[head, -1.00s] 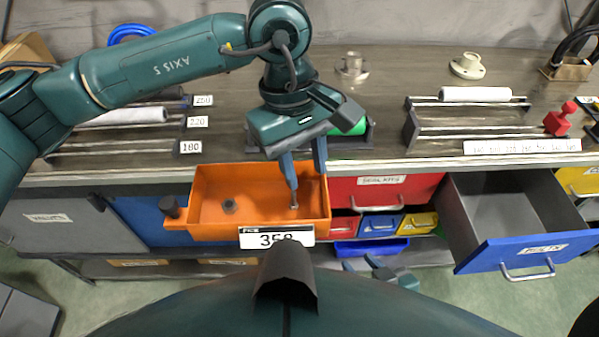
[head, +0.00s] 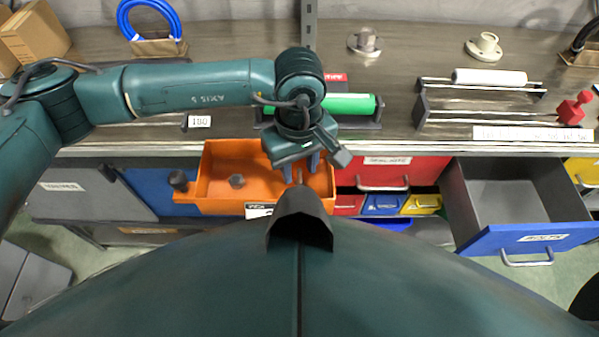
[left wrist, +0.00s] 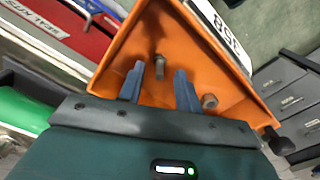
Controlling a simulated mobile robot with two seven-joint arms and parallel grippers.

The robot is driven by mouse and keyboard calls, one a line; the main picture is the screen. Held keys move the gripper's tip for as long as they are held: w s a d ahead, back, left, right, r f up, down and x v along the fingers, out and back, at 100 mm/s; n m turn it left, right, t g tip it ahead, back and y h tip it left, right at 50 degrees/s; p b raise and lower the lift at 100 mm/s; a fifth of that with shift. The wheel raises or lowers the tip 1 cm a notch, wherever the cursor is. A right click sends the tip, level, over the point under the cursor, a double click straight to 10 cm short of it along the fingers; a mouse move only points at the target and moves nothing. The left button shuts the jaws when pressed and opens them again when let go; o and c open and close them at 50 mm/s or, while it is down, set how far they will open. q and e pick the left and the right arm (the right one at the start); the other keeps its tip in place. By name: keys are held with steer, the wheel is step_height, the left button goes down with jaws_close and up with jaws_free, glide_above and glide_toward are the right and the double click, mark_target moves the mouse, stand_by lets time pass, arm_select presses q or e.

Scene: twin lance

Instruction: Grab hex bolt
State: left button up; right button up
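My left gripper (head: 301,170) is over the right part of the orange drawer (head: 215,187), fingers pointing down and apart. In the left wrist view the gripper (left wrist: 160,77) is open and empty. A small greyish hex bolt (left wrist: 160,66) shows just beyond the fingertips, in line with the gap between them. It also shows in the head view (head: 300,177), partly hidden near the fingers. A second hexagonal piece (left wrist: 209,101), like a nut or bolt head, lies in the drawer to the left in the head view (head: 237,181). My right gripper is not in view.
The orange drawer's walls stand close around the left gripper. A green roll (head: 350,104) on a rack lies on the worktop behind. An open blue-fronted drawer (head: 535,238) sticks out at the right. A red drawer (head: 390,172) is shut beside the orange one.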

mark_target(300, 177)
arm_select(q)
steer(key=shift+f, duration=1.1)
jaws_close()
